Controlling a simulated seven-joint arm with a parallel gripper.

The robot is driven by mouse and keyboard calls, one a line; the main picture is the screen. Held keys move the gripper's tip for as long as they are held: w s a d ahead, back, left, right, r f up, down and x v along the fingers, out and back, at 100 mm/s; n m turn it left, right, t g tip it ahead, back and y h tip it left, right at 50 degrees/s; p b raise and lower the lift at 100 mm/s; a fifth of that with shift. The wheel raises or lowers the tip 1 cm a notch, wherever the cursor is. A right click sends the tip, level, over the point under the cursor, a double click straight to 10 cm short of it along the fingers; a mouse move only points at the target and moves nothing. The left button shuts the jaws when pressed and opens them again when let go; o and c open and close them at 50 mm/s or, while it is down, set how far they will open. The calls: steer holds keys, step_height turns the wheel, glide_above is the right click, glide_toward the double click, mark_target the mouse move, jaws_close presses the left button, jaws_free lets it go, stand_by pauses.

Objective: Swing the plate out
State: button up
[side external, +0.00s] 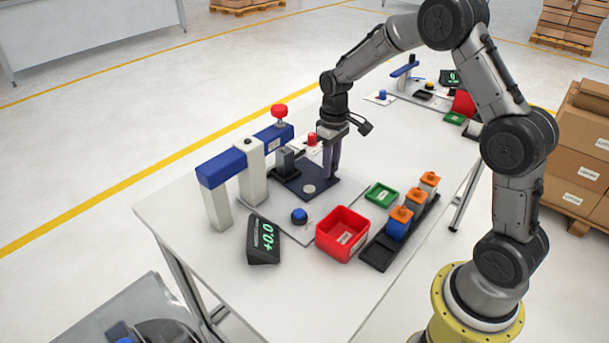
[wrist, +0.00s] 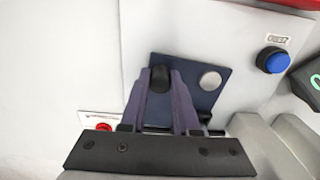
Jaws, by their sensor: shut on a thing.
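The dark blue plate (side external: 292,186) lies flat on a light grey base beside the blue-and-white frame, with a round silver disc (side external: 308,189) on it. It also shows in the wrist view (wrist: 204,101), with the silver disc (wrist: 210,79) right of my fingers. My gripper (side external: 331,174) points down at the plate's far right side. In the wrist view my gripper (wrist: 161,78) is shut on a black knob (wrist: 159,79) that stands on the plate. In the side view my fingers hide the knob.
The frame's blue beam (side external: 225,167) carries a red knob (side external: 280,111) above a dark block (side external: 286,160). A blue button (side external: 299,215), display (side external: 263,240), red bin (side external: 342,234), green tray (side external: 382,195) and part rack (side external: 379,254) stand nearer. A red button (side external: 312,139) sits behind.

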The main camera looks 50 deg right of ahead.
steer(key=shift+s+a, duration=0.15)
steer(key=shift+s, duration=0.45)
steer(key=shift+s+a+r, duration=0.1)
steer(key=shift+s+a, duration=0.1)
steer(key=shift+s, duration=0.1)
steer(key=shift+o, duration=0.3)
steer(key=shift+s+a, duration=0.25)
steer(key=shift+s, duration=0.2)
steer(key=shift+o, duration=0.2)
steer(key=shift+o, duration=0.2)
steer(key=shift+s+a, duration=0.25)
steer(key=shift+s, duration=0.05)
steer(key=shift+s+a, duration=0.35)
steer(key=shift+s, duration=0.05)
steer(key=shift+c, duration=0.8)
